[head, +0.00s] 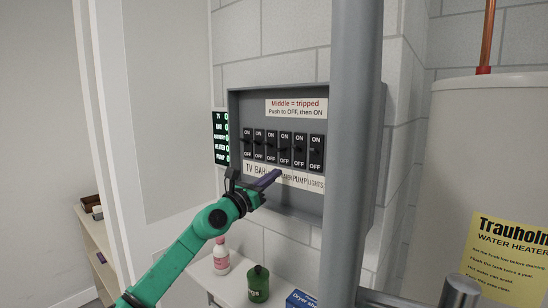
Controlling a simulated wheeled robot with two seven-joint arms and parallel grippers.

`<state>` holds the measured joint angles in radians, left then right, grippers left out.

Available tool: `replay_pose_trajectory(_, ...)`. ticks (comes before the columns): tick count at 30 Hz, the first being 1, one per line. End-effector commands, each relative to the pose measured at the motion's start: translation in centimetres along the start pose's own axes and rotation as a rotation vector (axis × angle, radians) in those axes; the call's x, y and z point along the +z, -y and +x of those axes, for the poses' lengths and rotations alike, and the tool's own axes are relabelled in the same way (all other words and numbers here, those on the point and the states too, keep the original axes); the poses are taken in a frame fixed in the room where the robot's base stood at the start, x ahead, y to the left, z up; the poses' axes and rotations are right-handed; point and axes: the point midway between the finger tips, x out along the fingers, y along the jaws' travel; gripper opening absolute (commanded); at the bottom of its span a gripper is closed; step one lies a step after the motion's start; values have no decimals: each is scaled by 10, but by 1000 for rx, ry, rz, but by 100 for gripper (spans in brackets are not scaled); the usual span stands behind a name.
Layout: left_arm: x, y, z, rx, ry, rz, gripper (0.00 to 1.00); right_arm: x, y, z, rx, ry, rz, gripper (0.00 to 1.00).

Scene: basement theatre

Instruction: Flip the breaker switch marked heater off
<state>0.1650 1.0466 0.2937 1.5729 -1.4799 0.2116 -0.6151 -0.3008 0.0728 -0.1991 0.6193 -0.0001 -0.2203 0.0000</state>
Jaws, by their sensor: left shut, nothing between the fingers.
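The open grey breaker panel (306,205) on the block wall holds a row of several black switches, each marked ON above and OFF below. The strip under them reads TV and BAR at left, PUMP and LIGHTS at right; my gripper partly covers the middle labels, so the heater label is not fully readable. By its order, the heater switch (285,150) seems to be the one left of PUMP. Lever positions are too small to tell. My left gripper (276,174) is shut and empty, its purple tip just below the middle switches, in front of the strip. My right gripper is out of view.
A thick grey upright (350,150) stands close at the panel's right. A lit display (221,137) hangs at its left. Below, a white shelf (228,284) holds a pink-and-white bottle (221,258), a green canister (258,284) and a blue box (301,299). A water heater (480,150) stands at right.

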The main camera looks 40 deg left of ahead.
Motion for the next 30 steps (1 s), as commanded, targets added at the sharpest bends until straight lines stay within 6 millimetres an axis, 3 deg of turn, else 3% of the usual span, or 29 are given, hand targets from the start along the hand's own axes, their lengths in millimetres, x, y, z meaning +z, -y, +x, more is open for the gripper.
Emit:
replay_pose_trajectory(3,24,0,12,-1,2,3,0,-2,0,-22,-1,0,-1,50)
replay_pose_trajectory(7,38,1,15,-1,0,2,0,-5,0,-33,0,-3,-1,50)
replay_pose_trajectory(30,42,1,15,-2,0,2,0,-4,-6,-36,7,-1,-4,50)
